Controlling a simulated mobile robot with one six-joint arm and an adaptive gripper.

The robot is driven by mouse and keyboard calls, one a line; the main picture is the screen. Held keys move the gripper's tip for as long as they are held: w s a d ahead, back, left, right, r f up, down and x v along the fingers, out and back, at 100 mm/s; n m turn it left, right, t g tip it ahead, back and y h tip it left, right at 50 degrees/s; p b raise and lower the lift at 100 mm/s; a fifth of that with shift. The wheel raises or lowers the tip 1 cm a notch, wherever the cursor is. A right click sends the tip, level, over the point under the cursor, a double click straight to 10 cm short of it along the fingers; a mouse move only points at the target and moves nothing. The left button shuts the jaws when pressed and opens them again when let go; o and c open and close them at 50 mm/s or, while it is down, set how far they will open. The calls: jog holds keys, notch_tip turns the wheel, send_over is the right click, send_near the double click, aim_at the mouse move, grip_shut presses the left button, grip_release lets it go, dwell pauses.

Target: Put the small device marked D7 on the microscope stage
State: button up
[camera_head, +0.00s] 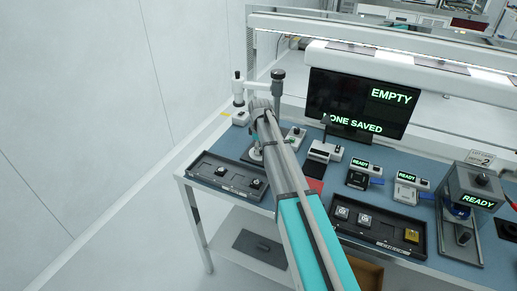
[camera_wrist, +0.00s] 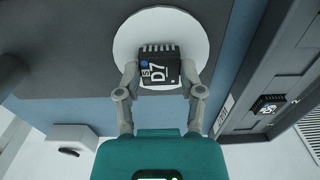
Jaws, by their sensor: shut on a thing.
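The D7 device (camera_wrist: 158,72) is a small black block with pale pins along one edge and a white "D7" label with a small blue mark. My gripper (camera_wrist: 160,88) is shut on it, one finger at each side. In the wrist view it lies in front of a round white disc (camera_wrist: 124,45), which looks like the microscope stage, on a dark base. I cannot tell whether device and disc touch. In the head view my arm reaches to the microscope area at the back left (camera_head: 278,76); it hides the device and most of my gripper.
A dark tray (camera_head: 205,169) at the bench's left front holds small devices; one shows in the wrist view (camera_wrist: 268,103). Another tray (camera_head: 380,236) stands front right. Several fixtures showing READY stand to the right.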

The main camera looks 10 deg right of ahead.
jog(key=shift+f, duration=0.15)
jog(key=o, duration=1.1)
jog(key=shift+c, duration=0.2)
jog(key=shift+r, duration=0.25)
notch_tip(320, 180, up, 12)
jog(key=p, duration=1.2)
jog(key=shift+f, duration=0.1)
jog(key=s+m, duration=1)
jog(key=s, duration=1.9)
jog(key=shift+s+m, duration=0.2)
jog(key=shift+m, duration=0.2)
